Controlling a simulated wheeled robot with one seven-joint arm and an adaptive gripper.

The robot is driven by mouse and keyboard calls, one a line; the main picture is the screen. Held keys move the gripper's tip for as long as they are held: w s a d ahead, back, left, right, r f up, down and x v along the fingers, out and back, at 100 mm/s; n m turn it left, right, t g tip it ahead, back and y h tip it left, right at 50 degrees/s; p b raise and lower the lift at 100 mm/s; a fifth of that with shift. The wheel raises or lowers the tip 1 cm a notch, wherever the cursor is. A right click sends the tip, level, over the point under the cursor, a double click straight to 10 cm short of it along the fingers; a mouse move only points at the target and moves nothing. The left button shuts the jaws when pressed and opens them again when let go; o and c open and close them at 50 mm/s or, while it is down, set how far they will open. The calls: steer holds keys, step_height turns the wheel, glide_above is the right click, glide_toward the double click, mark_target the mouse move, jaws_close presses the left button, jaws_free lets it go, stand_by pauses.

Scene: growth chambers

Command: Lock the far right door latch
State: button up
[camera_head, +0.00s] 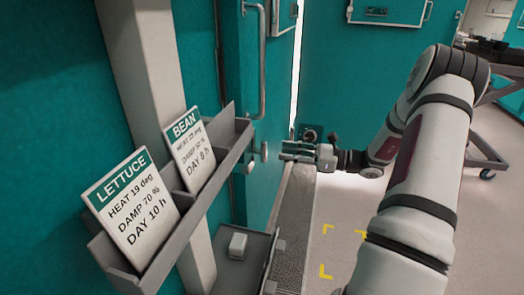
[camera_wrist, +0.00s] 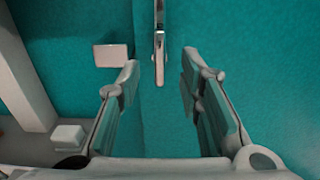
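The teal door (camera_head: 270,130) has a small grey latch lever (camera_head: 264,151) below its long bar handle. In the wrist view the lever (camera_wrist: 159,62) points straight down, and a pale square block (camera_wrist: 110,55) sits to its left, apart from it. The block also shows in the head view (camera_head: 249,167). My gripper (camera_head: 284,151) is just right of the lever, facing the door. In the wrist view its fingers are spread wide, one on each side of the lever, with a gap to it on both sides. Whether the fingertips reach its depth is unclear.
A grey card rack (camera_head: 222,160) with LETTUCE and BEAN cards (camera_head: 130,205) juts out at left. A long bar handle (camera_head: 261,60) is above the latch. A tray (camera_head: 262,262) with a white box (camera_head: 238,243) is below.

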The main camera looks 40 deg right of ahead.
mark_target(263, 149)
steer(key=b+x, duration=0.1)
steer(key=x, duration=0.7)
steer(key=shift+w+a, duration=0.1)
jaws_close()
